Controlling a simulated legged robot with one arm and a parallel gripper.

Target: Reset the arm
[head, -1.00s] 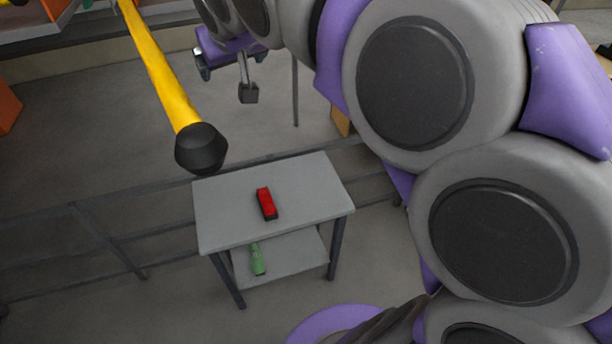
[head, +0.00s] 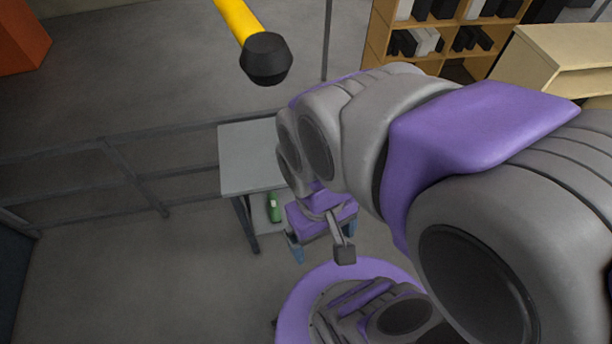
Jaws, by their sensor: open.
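My gripper (head: 322,238), with a purple body and two bluish fingers, hangs at the end of my grey and purple arm, right of the table in the picture. Its fingers are apart and I see nothing held between them. The folded arm covers much of the middle and right of the head view. A grey table (head: 245,165) stands behind it, with its right part hidden by the arm. The red object on the table top is hidden now.
A grey rail (head: 125,165) runs behind the table. A wooden shelf unit (head: 455,70) and a beige cabinet (head: 545,60) stand at upper right. The floor at lower left is clear.

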